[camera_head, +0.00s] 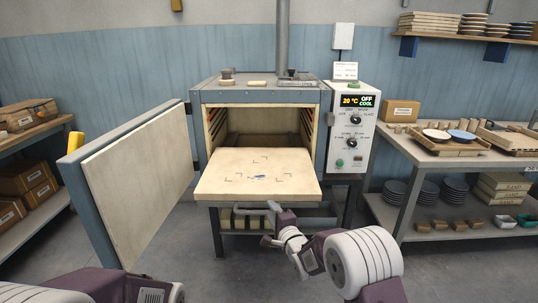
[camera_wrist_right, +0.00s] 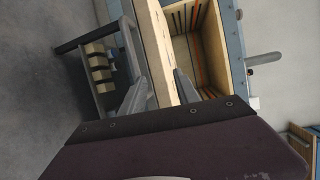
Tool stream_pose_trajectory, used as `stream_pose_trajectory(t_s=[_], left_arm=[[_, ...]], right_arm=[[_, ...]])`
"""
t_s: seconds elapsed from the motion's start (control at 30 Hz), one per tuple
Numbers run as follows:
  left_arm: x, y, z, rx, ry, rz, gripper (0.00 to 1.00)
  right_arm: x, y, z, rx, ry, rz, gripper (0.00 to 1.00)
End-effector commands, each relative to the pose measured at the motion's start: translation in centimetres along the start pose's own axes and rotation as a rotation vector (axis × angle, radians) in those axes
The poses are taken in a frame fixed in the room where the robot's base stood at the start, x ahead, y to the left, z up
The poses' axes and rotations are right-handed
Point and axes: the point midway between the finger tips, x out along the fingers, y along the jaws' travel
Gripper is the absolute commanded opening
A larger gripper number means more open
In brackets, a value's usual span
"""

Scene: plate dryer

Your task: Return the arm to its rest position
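My right gripper (camera_head: 270,222) is at the front edge of the pulled-out shelf board (camera_head: 225,185) of the kiln-like dryer (camera_head: 260,95). In the right wrist view my right gripper's fingers (camera_wrist_right: 160,88) stand apart, one on either side of the board's edge (camera_wrist_right: 157,45). They look spread wider than the board; whether either finger touches it is not clear. The board has corner marks and a small blue mark. The dryer door (camera_head: 140,185) is swung open to the left. Part of my left arm shows at the bottom left; its gripper is out of view.
The control panel (camera_head: 352,125) reads 20 °C, OFF and COOL. A side table (camera_head: 430,160) with bowls stands right, with stacked plates below. A shelf with boxes (camera_head: 25,178) stands left. Open floor lies around the dryer's front.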

Motion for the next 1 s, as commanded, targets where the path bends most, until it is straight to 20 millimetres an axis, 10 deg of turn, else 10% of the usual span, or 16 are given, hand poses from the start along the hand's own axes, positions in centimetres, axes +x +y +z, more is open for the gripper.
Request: stream_pose_trajectory(t_s=[0.1,0.17,0.37,0.73,0.8,1.0], left_arm=[[0.0,0.0,0.0,0.000,0.000,0.000,0.36],[0.0,0.0,0.0,0.000,0.000,0.000,0.36],[0.0,0.0,0.0,0.000,0.000,0.000,0.36],[0.0,0.0,0.0,0.000,0.000,0.000,0.36],[0.0,0.0,0.0,0.000,0.000,0.000,0.36],[-8.4,0.2,-0.9,0.000,0.001,0.000,0.36]], right_arm=[[-3.8,-6.6,-4.5,0.001,0.093,-0.051,0.38],[-7.0,-6.4,-7.0,-0.071,0.159,0.047,0.38],[-19.7,3.0,-10.1,-0.490,0.143,0.613,0.38],[-37.4,15.9,-5.0,-0.962,-0.599,1.222,0.38],[-38.7,16.2,-4.5,-1.067,-0.756,1.225,0.38],[-39.5,7.8,-4.0,-1.073,-0.750,1.219,0.38]])
